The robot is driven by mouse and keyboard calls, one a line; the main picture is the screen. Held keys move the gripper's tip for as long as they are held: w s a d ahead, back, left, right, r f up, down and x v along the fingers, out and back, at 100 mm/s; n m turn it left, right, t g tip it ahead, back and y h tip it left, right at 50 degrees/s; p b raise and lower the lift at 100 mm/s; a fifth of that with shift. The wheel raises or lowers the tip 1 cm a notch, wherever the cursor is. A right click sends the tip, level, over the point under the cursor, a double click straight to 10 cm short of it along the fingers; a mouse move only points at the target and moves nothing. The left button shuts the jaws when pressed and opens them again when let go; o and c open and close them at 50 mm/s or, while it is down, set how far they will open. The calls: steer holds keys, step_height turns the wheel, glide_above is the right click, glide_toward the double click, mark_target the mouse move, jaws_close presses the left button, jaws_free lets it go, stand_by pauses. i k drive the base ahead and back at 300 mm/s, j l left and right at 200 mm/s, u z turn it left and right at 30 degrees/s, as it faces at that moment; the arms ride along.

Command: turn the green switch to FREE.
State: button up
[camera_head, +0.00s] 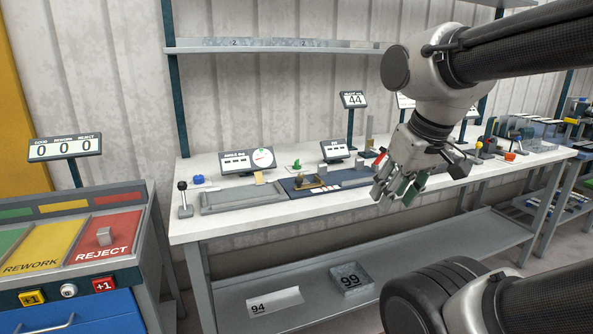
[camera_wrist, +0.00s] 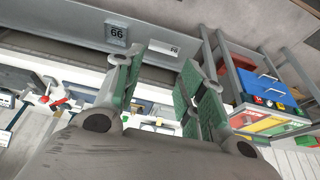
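A small green piece (camera_head: 297,164) stands on the workbench behind the blue mat, between two small displays. It may be the green switch, but it is too small to read its position or any FREE label. My gripper (camera_head: 396,190) hangs over the front edge of the bench, right of and nearer than the green piece, well apart from it. In the wrist view my gripper (camera_wrist: 157,95) shows its green-padded fingers spread, with nothing held between them. I cannot make out the green switch in the wrist view.
The bench (camera_head: 205,222) carries a grey tray (camera_head: 243,195), a dark blue mat (camera_head: 345,178), an angle display (camera_head: 248,160) and a black-knobbed lever (camera_head: 184,197). A sorting cabinet with a REJECT panel (camera_head: 103,236) stands at left.

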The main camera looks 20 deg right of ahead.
mark_target(296, 166)
steer(key=i+l, duration=0.8)
steer(key=l, duration=0.25)
